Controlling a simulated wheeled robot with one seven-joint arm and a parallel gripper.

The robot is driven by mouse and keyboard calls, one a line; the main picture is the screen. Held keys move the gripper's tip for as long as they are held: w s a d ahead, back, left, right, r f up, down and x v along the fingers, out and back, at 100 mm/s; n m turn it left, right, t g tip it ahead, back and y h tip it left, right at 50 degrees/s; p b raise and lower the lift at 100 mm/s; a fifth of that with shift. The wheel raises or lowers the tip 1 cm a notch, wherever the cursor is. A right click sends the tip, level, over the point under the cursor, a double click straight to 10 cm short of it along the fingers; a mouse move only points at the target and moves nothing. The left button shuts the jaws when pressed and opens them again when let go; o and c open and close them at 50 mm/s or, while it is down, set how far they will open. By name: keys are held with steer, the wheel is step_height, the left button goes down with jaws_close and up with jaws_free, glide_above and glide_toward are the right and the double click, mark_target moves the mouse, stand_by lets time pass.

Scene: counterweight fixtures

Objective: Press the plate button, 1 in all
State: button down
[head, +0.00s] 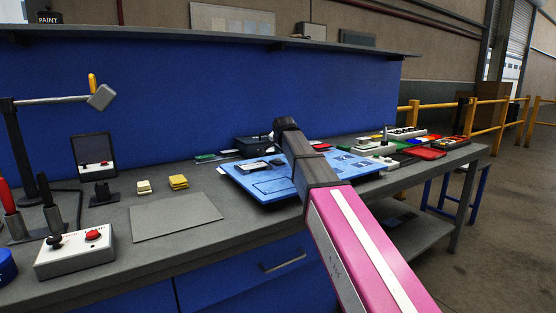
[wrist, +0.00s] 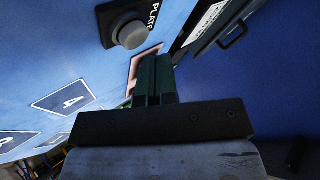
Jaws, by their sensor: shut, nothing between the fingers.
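The plate button (wrist: 130,33) is a dark grey round knob on a square base, beside the word PLATE, at the top of the wrist view. It is mounted on a light blue panel (wrist: 35,65), which also lies on the workbench in the head view (head: 258,190). My gripper (wrist: 153,62) is shut and empty, its dark fingers side by side just below the button in the wrist view. A gap shows between fingers and button in the picture; depth is hard to judge. In the head view my arm covers part of the panel, and the button cannot be made out.
A dark case with a handle (wrist: 222,35) stands beside the panel. A white control box with a red button (head: 75,252) sits at the front left of the bench. Trays crowd the right.

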steer(key=shift+f, duration=0.35)
steer(key=shift+f, duration=0.5)
stand_by(0.7)
steer(key=shift+r, duration=0.15)
stand_by(0.3)
steer(key=shift+r, duration=0.8)
steer(key=shift+r, duration=0.1)
steer(key=shift+r, duration=2.4)
